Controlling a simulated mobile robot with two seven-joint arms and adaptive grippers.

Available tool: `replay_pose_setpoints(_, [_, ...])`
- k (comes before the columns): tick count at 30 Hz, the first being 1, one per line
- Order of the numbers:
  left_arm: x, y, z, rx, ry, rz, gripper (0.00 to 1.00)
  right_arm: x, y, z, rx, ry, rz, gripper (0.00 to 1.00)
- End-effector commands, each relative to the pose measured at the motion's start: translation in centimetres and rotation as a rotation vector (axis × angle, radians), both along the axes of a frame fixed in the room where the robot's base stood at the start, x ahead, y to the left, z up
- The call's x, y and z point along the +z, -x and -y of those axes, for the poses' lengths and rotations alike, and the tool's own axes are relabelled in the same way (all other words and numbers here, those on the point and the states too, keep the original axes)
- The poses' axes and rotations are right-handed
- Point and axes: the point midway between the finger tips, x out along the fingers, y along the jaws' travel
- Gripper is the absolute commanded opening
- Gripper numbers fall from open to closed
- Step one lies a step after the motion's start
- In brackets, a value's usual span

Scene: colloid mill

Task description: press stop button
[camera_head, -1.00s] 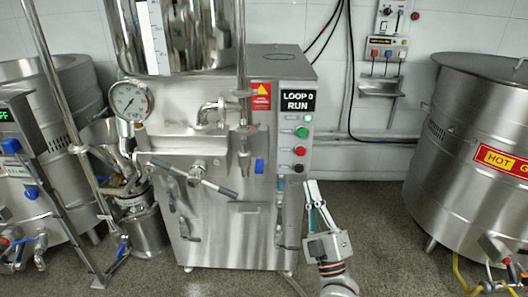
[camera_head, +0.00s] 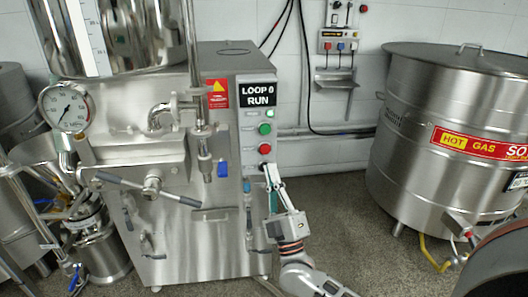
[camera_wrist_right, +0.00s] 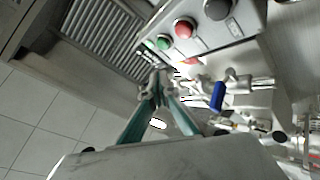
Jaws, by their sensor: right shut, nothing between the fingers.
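The mill's control panel (camera_head: 258,130) has a green button (camera_head: 265,128) with a red button (camera_head: 264,149) below it; the labels are too small to read. In the right wrist view the green button (camera_wrist_right: 163,42), the red button (camera_wrist_right: 183,28) and a dark button (camera_wrist_right: 216,8) form a row at the top. My right gripper (camera_head: 271,171) is shut and empty, its tips just below the red button in the head view. In the wrist view my right gripper (camera_wrist_right: 160,82) shows apart from the buttons. My left gripper is out of view.
The "LOOP 0 RUN" sign (camera_head: 257,94) is above the buttons. A blue-handled valve (camera_head: 222,169) and a pressure gauge (camera_head: 66,107) are on the mill front. A large steel vessel marked "HOT GAS" (camera_head: 430,165) stands at right. Floor between mill and vessel is open.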

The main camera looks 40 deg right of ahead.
Motion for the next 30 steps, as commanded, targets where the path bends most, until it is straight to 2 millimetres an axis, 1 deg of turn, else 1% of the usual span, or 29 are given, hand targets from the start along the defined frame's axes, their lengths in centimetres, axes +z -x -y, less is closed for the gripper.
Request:
replay_pose_setpoints(1, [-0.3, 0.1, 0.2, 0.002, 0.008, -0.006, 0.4, -0.5, -0.6, 0.4, 0.0, 0.002, -0.005, 0.0])
replay_pose_setpoints(9, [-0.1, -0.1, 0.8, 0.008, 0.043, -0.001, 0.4, -0.5, -3.7, 2.3, 0.0, 0.002, -0.006, 0.0])
replay_pose_setpoints(12, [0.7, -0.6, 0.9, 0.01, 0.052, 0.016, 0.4, -0.2, -4.6, 2.8, -0.001, 0.0, -0.002, 0.0])
replay_pose_setpoints(15, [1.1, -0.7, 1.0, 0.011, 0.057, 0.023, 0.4, -0.1, -5.2, 3.2, -0.001, 0.001, -0.002, 0.0])
replay_pose_setpoints(21, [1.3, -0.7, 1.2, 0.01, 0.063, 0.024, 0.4, -0.1, -5.9, 3.6, 0.001, 0.0, -0.002, 0.0])
replay_pose_setpoints(30, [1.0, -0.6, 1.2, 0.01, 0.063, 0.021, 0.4, -0.1, -5.9, 3.6, 0.0, 0.0, -0.001, 0.0])
